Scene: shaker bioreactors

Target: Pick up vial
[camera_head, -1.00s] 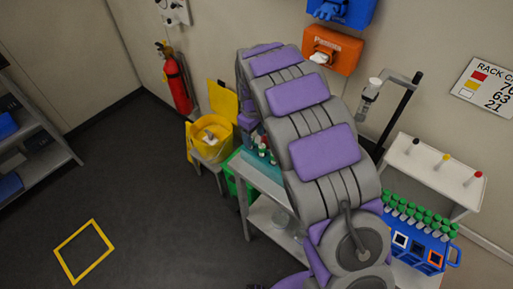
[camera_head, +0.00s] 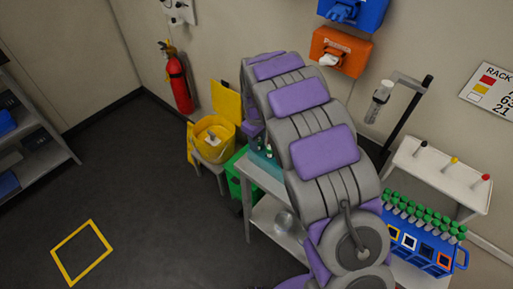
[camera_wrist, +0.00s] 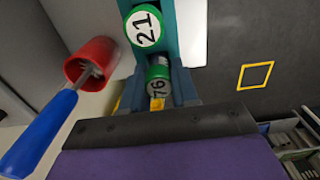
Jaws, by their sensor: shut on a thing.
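In the wrist view, a vial with a green-rimmed cap marked 76 (camera_wrist: 158,72) sits between the two dark blue-green fingers of my gripper (camera_wrist: 158,92), which is shut on it. A second green-rimmed cap marked 21 (camera_wrist: 145,28) shows just beyond it, over a teal holder (camera_wrist: 190,30). The lower part of the held vial is hidden, and I cannot tell whether it is clear of the holder. In the head view, my arm hides my gripper and most of the vials there.
A blue rack (camera_head: 425,250) with several green-capped tubes stands at right, below a white shelf (camera_head: 440,175). A red cup (camera_wrist: 92,60) with a blue-handled tool (camera_wrist: 40,132) is close left of my gripper. The floor at left is clear around a yellow square (camera_head: 82,252).

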